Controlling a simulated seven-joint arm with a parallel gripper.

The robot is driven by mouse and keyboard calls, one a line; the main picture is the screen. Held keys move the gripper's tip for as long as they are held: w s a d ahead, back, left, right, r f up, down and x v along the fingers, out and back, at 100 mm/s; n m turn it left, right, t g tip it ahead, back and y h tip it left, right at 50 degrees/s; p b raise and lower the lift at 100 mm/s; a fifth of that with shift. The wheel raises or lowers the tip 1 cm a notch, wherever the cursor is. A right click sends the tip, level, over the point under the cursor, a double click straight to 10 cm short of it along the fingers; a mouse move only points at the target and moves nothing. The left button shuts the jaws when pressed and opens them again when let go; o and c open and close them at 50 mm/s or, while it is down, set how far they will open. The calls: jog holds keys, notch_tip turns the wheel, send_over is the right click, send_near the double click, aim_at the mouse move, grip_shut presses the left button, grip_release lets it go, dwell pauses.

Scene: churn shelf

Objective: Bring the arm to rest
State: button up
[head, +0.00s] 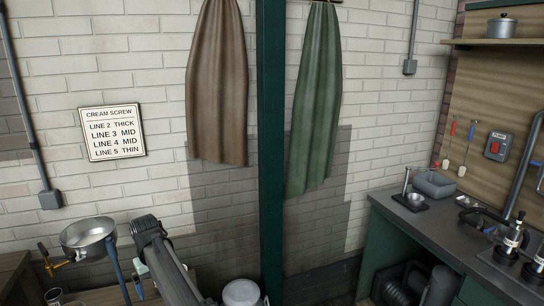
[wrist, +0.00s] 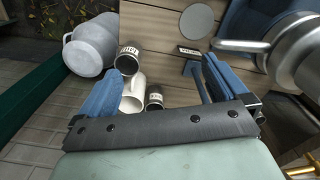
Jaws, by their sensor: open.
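My gripper (wrist: 158,80) shows in the wrist view with its two blue fingers spread wide apart and nothing held between them. Beyond the fingers lie a wooden surface and several small vessels: a dark cup with a pale label (wrist: 130,58), a white vessel (wrist: 133,97) and another labelled dark cup (wrist: 154,98). They look apart from the fingers, though the lower parts of some are hidden by my gripper. In the head view my arm is at the lower left, beside a metal bowl (head: 88,233); the gripper there is mostly hidden.
A grey metal churn (wrist: 90,45) stands left of the wooden surface; a churn lid (head: 242,292) shows in the head view. A green post (head: 270,150) and hanging brown (head: 218,85) and green (head: 317,105) cloths are behind. A dark counter (head: 425,222) with utensils stands right.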

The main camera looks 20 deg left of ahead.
jog(key=w+d+f+m, duration=0.2)
jog(key=w+d+f, duration=0.35)
jog(key=d, duration=0.55)
jog(key=w+d+f+m, duration=0.2)
jog(key=w+d+f, duration=0.2)
jog(key=w+d, duration=0.5)
jog(key=w+d+f+m, duration=0.2)
jog(key=w+d+f, duration=0.3)
jog(key=d, duration=0.9)
jog(key=s+d+f+m, duration=0.1)
jog(key=d+f+m, duration=0.25)
jog(key=d, duration=1.25)
jog(key=s+d+f+m, duration=0.15)
jog(key=d+f, duration=0.35)
jog(key=d, duration=1.1)
jog(key=s+d+f+m, duration=0.2)
jog(key=s+d, duration=0.3)
jog(key=d, duration=0.6)
jog(key=s+f+g, duration=0.3)
jog(key=s+f, duration=0.7)
jog(key=s, duration=0.4)
jog(key=s+f+g, duration=0.3)
jog(key=s+f, duration=0.7)
jog(key=s, duration=0.5)
jog(key=shift+s+f+g, duration=0.3)
jog(key=shift+f+g, duration=0.1)
